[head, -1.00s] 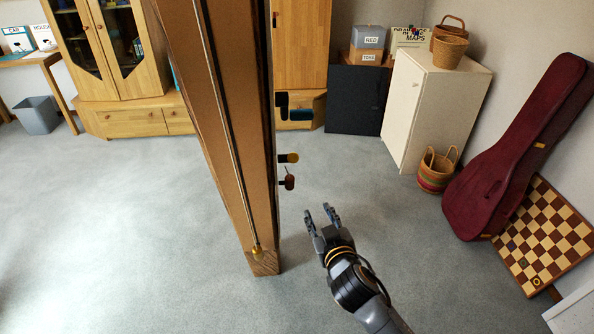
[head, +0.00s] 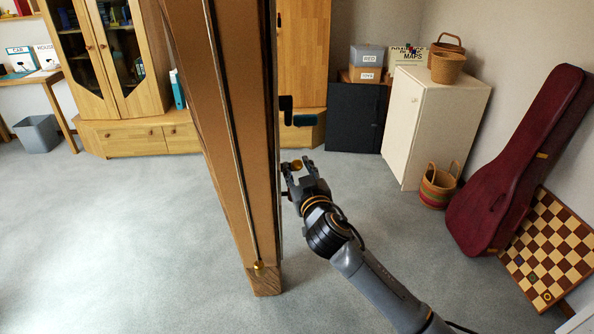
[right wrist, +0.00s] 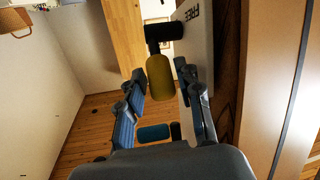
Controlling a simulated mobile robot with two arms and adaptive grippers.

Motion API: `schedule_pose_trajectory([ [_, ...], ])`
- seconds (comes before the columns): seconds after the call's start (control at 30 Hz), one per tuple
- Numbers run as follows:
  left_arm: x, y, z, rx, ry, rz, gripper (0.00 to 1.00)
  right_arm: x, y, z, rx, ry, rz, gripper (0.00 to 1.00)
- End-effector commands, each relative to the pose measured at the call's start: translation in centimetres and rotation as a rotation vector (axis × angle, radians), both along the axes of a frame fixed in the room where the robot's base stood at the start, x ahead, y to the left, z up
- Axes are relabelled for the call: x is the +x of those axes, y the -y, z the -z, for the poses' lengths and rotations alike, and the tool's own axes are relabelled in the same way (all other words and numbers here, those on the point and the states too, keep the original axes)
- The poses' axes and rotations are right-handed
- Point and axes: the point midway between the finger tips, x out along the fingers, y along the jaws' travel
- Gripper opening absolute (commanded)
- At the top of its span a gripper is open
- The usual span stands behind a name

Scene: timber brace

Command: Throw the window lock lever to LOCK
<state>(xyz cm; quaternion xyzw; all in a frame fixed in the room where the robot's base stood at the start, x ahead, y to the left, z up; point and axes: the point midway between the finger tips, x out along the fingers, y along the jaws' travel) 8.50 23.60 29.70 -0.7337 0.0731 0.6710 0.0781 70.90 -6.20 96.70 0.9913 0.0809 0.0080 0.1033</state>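A tall brown timber frame (head: 224,130) stands upright in the middle of the head view. A lever with a yellow grip (head: 297,164) sticks out from its right side. In the right wrist view the yellow grip (right wrist: 160,77) is on a dark stub beside a pale plate marked FREE (right wrist: 197,40). My right gripper (head: 296,170) is open, with its fingers on either side of the yellow grip and visible gaps in the wrist view. A blue handle (head: 304,120) on a black bracket sits above it. My left gripper is out of view.
A white cabinet (head: 432,125) with baskets, a dark red guitar case (head: 515,165) and a chessboard (head: 553,245) stand to the right. A wooden cabinet (head: 135,135) is at the back left. The grey carpet between is clear.

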Motion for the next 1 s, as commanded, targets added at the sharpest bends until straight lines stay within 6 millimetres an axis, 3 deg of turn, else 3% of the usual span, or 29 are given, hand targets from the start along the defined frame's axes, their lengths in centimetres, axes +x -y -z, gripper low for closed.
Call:
schedule_pose_trajectory([
  [0.13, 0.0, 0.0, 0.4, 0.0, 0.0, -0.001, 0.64, 1.0, -0.2, 0.0, 0.001, 0.0, 0.0, 0.35],
  [0.43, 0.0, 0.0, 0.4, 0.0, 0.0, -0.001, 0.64, 1.2, -0.2, -0.1, 0.002, -0.001, -0.001, 0.35],
  [0.6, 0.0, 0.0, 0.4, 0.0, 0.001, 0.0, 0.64, 1.2, -0.2, 0.0, 0.001, 0.0, -0.001, 0.0],
  [1.0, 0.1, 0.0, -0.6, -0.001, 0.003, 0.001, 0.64, 1.2, -0.2, -0.4, 0.001, -0.017, -0.001, 0.0],
])
